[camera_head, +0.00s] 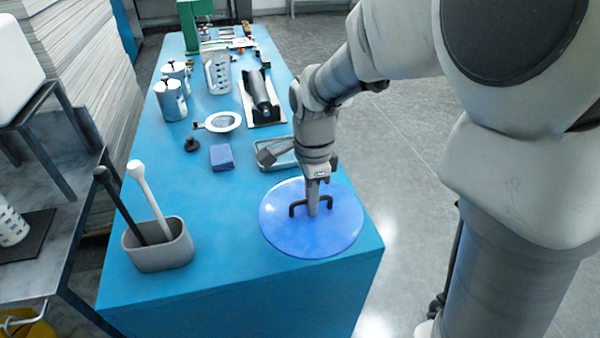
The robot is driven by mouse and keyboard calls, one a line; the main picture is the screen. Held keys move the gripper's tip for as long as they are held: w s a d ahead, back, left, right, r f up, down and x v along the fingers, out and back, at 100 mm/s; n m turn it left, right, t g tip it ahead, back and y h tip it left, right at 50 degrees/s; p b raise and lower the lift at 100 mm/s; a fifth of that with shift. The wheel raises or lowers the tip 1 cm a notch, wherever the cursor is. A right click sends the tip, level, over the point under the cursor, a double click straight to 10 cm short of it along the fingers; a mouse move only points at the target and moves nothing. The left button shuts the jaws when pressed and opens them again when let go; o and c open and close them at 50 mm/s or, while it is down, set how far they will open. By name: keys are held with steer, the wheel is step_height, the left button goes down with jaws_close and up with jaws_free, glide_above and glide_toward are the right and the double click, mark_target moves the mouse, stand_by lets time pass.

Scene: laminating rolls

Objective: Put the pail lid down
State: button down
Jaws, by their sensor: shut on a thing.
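The pail lid (290,235) is a round, translucent blue disc with a dark bar handle in its middle. It is at the near right end of the blue table. My gripper (312,208) points straight down over the lid's middle and is shut on the dark handle. The lid looks level and close to the table top. I cannot tell whether it touches the table or hangs slightly above it. Its right edge comes close to the table's right edge.
Left of the lid a grey holder (160,250) holds a black and a white tool. Behind are a blue block (222,157), a shallow tray (276,154), a strainer (222,122), metal canisters (170,100) and a clear jug (217,74). Table space between holder and lid is clear.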

steer(key=w+f, duration=0.2)
steer(key=w, duration=0.1)
steer(key=w+f, duration=0.2)
steer(key=w, duration=0.2)
steer(key=w+f, duration=0.2)
steer(key=w, duration=0.1)
steer(key=shift+w+a+f, duration=0.15)
steer(key=shift+a, duration=0.2)
steer(key=shift+f+b, duration=0.4)
steer(key=shift+f, duration=1.6)
steer(key=shift+f, duration=0.1)
steer(key=shift+f, duration=0.15)
steer(key=c, duration=0.9)
jaws_free()
